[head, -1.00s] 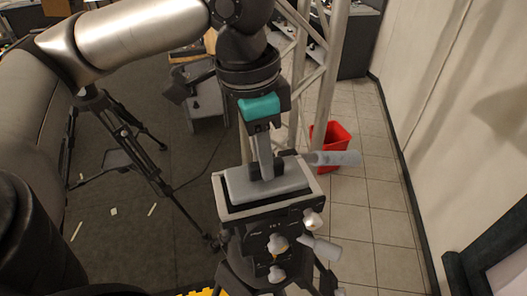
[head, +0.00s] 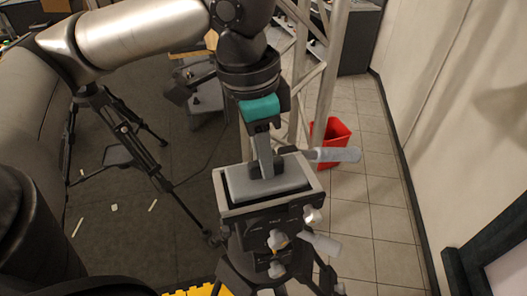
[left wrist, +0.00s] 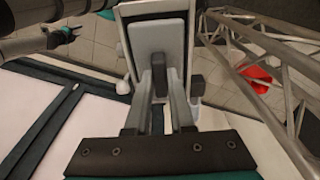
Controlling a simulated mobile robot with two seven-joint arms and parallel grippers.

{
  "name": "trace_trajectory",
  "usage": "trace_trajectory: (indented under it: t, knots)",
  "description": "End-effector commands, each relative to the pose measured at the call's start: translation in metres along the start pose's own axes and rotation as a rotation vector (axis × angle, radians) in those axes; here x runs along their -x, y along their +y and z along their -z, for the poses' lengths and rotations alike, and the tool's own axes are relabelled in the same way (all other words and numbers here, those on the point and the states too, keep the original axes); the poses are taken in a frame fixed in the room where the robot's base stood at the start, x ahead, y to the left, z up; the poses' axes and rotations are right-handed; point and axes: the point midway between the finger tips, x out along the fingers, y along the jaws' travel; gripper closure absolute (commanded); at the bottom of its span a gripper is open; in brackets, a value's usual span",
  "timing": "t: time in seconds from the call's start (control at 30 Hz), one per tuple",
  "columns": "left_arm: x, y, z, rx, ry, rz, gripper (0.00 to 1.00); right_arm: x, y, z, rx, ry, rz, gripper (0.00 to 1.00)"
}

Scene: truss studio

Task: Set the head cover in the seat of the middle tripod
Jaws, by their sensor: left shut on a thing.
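The head cover (head: 283,184) is a grey plate with a small dark grip on top. It lies flat inside the pale rim of the tripod's seat (head: 312,187), with a dark gap showing along the rim. It also shows in the left wrist view (left wrist: 158,35). My left gripper (head: 265,165) is above it, pointing down, shut on its grip. The cover's underside is hidden, so I cannot tell whether it rests fully on the seat floor. My right gripper (left wrist: 62,38) shows small at the upper left of the left wrist view; its jaws are unclear.
A pan handle (head: 335,154) and pale knobs (head: 311,214) stick out from the tripod head. Another tripod (head: 122,130) stands at the left on the dark carpet. A metal truss (head: 320,75) and a red bin (head: 333,140) are behind. Tiled floor is clear at right.

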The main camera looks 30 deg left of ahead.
Motion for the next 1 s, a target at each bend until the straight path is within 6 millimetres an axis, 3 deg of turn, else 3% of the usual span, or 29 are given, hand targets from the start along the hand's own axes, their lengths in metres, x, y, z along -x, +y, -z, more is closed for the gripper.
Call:
trace_trajectory:
  t: [0.77, 0.8, 1.0]
  knots:
    - [-0.0065, 0.0001, -0.0008, 0.0, 0.001, 0.0, 1.0, 0.0003, -0.0005, 0.0, 0.0, 0.0, 0.001, 0.5]
    - [-0.0065, 0.0001, -0.0008, 0.0, 0.001, 0.0, 0.74, 0.0003, -0.0005, -0.0001, 0.0, 0.0, 0.001, 0.5]
    - [-0.0065, 0.0001, -0.0008, 0.0, 0.0, 0.0, 0.52, 0.0003, -0.0006, 0.0, 0.0, 0.0, 0.001, 0.5]
